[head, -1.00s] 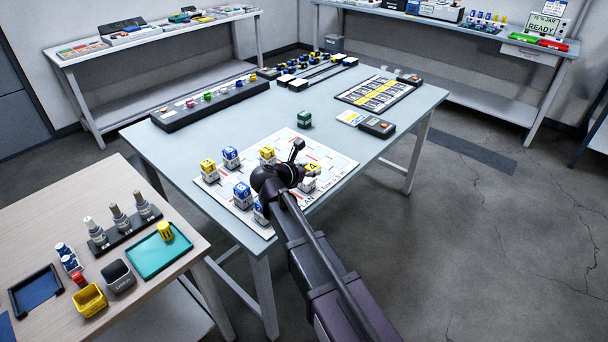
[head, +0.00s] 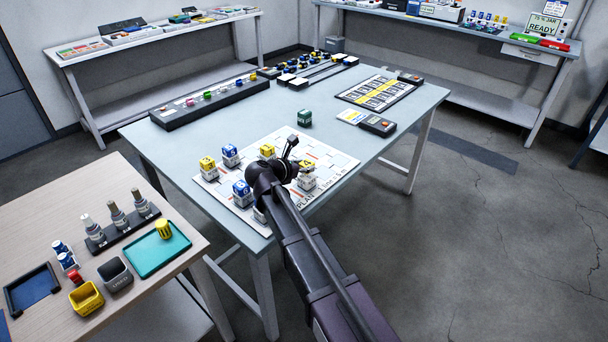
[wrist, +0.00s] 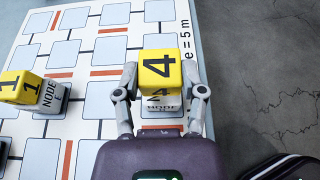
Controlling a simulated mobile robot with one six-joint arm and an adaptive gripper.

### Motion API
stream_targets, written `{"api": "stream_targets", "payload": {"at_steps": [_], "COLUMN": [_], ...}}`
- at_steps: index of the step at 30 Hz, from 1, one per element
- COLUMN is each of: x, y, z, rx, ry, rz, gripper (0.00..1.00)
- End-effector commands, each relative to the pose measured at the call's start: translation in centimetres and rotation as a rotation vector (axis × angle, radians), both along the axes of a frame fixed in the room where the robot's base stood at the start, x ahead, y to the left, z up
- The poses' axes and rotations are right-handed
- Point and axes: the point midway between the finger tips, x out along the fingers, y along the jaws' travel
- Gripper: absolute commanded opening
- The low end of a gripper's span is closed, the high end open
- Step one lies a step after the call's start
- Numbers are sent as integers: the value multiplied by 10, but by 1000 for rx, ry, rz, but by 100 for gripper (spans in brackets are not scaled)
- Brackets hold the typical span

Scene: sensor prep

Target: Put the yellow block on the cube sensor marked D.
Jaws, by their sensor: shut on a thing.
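My gripper (wrist: 161,95) has its fingers on both sides of a white cube with a yellow top marked 4 (wrist: 159,70) and is shut on it. The same cube shows beside the gripper in the head view (head: 307,182), over the right part of the white grid board (head: 285,143). I cannot tell whether it touches the board. Other yellow-topped cubes stand on the board at the left (head: 208,169) and back (head: 267,152). No D mark is readable.
A green cube (head: 305,117) stands behind the board. A handheld device (head: 378,125) and a dark-framed panel (head: 376,93) lie to the right. A long black rack (head: 208,103) lies at the back left. A wooden table (head: 60,225) with a teal tray (head: 150,258) is at the left.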

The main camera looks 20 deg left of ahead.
Motion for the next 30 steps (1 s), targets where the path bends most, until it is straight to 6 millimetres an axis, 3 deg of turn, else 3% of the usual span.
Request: {"api": "stream_targets", "payload": {"at_steps": [1, 6, 24, 25, 27, 28, 30], "x": [0, 0, 0, 1, 1, 1, 1], "y": [0, 0, -1, -1, -1, -1, -1], "z": [-9, -18, -24, -22, -22, -22, -22], "rx": [0, 0, 0, 0, 0, 0, 0], "ry": [0, 0, 0, 0, 0, 0, 0], "rz": [0, 0, -1, -1, -1, -1, -1], "gripper": [17, 17, 17, 62, 83, 87, 87]}}
